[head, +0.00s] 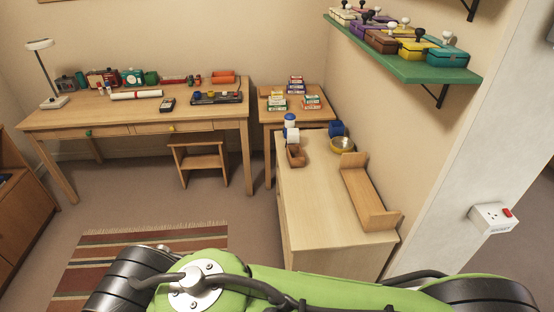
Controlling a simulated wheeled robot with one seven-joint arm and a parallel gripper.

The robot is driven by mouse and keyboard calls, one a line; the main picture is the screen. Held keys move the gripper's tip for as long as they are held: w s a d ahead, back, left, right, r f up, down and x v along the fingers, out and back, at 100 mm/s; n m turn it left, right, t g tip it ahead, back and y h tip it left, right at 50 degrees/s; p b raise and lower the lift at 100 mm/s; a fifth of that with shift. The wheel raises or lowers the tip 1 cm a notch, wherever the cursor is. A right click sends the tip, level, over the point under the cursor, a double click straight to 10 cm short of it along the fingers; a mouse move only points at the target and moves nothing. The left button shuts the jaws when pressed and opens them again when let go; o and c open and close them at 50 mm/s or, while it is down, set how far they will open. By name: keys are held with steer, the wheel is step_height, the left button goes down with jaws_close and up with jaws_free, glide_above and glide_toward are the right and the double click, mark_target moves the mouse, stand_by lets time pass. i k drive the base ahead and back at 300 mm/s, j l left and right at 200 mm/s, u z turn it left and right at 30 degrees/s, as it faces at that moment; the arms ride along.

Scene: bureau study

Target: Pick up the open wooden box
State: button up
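A small brown open wooden box (295,157) sits near the left edge of the light wood cabinet top (318,200), toward its far end. It looks empty, though its inside is small in the picture. A white and blue bottle-like item (292,133) stands just behind it. My green arm crosses the bottom of the head view, but my gripper is not in view.
A wooden rack with raised ends (368,190) lies along the cabinet's right side. A brass-coloured bowl (342,145) and a blue item (337,128) stand behind it. A green wall shelf (400,60) with several boxes overhangs at upper right. The cabinet top's near left is clear.

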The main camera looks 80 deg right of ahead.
mark_target(295, 156)
steer(key=i+z, duration=0.75)
steer(key=i+j+z, duration=0.1)
steer(key=i+z, duration=0.3)
steer(key=i+l+z, duration=0.25)
steer(key=z, duration=0.2)
steer(key=i+z, duration=0.85)
steer(key=i+j+z, duration=0.2)
steer(key=i+z, duration=0.25)
steer(key=i+l+z, duration=0.25)
steer(key=i+z, duration=0.55)
steer(key=i+l, duration=0.2)
